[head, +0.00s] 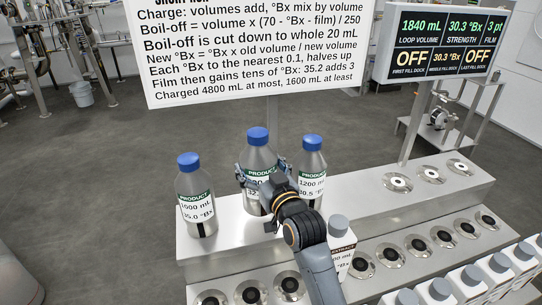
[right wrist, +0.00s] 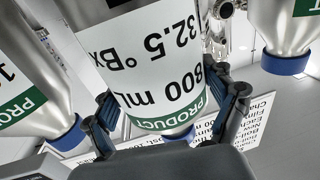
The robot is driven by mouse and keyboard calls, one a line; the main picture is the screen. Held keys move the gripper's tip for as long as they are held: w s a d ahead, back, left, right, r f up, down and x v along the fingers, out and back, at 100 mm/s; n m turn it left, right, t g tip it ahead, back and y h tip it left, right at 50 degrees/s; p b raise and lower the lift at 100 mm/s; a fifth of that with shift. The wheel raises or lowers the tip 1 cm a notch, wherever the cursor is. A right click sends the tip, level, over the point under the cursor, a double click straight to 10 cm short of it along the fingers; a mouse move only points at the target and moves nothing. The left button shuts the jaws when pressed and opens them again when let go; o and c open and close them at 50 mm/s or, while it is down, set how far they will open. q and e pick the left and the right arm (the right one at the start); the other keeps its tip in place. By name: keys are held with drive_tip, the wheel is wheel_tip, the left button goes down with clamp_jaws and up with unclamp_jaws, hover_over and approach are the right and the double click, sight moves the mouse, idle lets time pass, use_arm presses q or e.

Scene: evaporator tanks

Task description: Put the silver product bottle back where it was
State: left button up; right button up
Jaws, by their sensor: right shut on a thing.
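Three silver product bottles with blue caps stand in a row at the back of the steel bench. My right gripper (head: 262,180) is shut around the middle product bottle (head: 259,158), with a finger on each side of its body. In the right wrist view the gripper (right wrist: 170,110) holds this bottle (right wrist: 150,60), which appears inverted; its label shows 32.5 °Bx and "800 mL", possibly with a digit cut off. The bottle is upright at bench level; my arm hides its base, so I cannot tell whether it touches. My left gripper is out of view.
A product bottle labelled 35.0 °Bx (head: 195,195) stands to the left, and a 1200 mL bottle (head: 312,170) stands close on the right. Extract bottles (head: 339,252) with grey caps and round docks (head: 389,256) fill the front. A rules board (head: 270,50) and readout screen (head: 440,42) stand behind.

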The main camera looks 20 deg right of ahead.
drive_tip(key=f, duration=0.1)
drive_tip(key=f+p, duration=0.1)
drive_tip(key=w+f, duration=0.1)
drive_tip(key=f, duration=0.1)
drive_tip(key=shift+w+a, duration=0.1)
drive_tip(key=shift+a, duration=0.2)
drive_tip(key=shift+f, duration=0.2)
drive_tip(key=o, duration=1.7)
drive_tip(key=shift+f, duration=0.2)
drive_tip(key=shift+s, duration=0.2)
drive_tip(key=shift+s+d+r+b, duration=0.1)
drive_tip(key=shift+s+d+b, duration=0.25)
drive_tip(key=shift+s, duration=1.6)
drive_tip(key=shift+s+d+f+b, duration=0.15)
drive_tip(key=shift+s+b, duration=0.25)
drive_tip(key=shift+s, duration=1.55)
drive_tip(key=shift+s+d+r+b, duration=0.15)
drive_tip(key=shift+s+d+b, duration=0.2)
drive_tip(key=shift+s, duration=1.6)
